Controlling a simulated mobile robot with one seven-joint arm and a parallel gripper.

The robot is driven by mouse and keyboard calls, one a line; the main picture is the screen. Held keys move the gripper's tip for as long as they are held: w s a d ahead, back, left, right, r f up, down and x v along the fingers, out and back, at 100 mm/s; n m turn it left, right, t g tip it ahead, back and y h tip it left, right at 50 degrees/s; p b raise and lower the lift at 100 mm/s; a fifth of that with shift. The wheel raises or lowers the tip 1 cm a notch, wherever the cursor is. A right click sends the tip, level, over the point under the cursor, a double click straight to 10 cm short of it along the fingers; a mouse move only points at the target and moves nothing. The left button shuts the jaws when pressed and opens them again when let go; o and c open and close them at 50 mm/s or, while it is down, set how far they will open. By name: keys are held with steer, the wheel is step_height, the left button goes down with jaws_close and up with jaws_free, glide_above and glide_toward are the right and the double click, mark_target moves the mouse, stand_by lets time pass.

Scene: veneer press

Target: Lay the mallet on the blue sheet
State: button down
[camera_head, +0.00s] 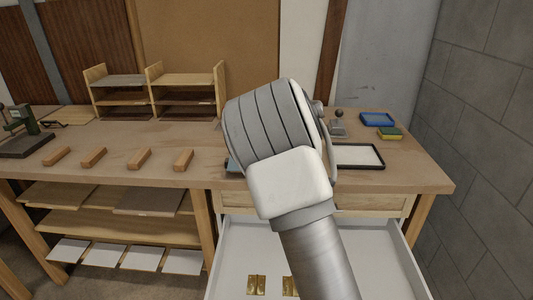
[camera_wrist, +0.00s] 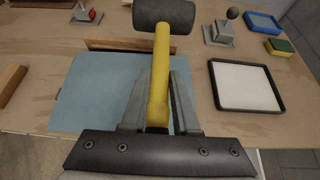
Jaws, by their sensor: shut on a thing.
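In the wrist view, my gripper (camera_wrist: 158,112) is shut on the yellow handle of the mallet (camera_wrist: 162,60). The mallet's dark grey head points away from me, past the fingertips. The blue sheet (camera_wrist: 90,85) lies flat on the workbench below and to the left, partly covered by my gripper and the mallet. I cannot tell exactly how high the mallet is above it. In the head view, my arm hides the gripper, the mallet and nearly all of the sheet.
A black-rimmed white tray (camera_head: 360,156) lies right of the sheet. A blue tray (camera_head: 377,119) and a green-yellow sponge (camera_head: 389,133) sit farther back. Several wooden blocks (camera_head: 139,158) line the bench's left part. An open white drawer (camera_head: 375,250) juts out below the bench (camera_head: 420,172).

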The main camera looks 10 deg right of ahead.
steer(key=w+a+f, duration=0.1)
steer(key=a+f, duration=0.1)
steer(key=a, duration=0.1)
steer(key=w+a+f, duration=0.2)
steer(key=a, duration=0.1)
steer(key=w+a+f, duration=0.1)
steer(key=a+f, duration=0.1)
steer(key=shift+w+a, duration=0.2)
steer(key=shift+a, duration=0.2)
step_height(320, 180, down, 4)
steer(key=shift+r+b, duration=0.1)
steer(key=shift+b, duration=0.8)
steer(key=c, duration=0.7)
jaws_free()
steer(key=shift+s, duration=0.1)
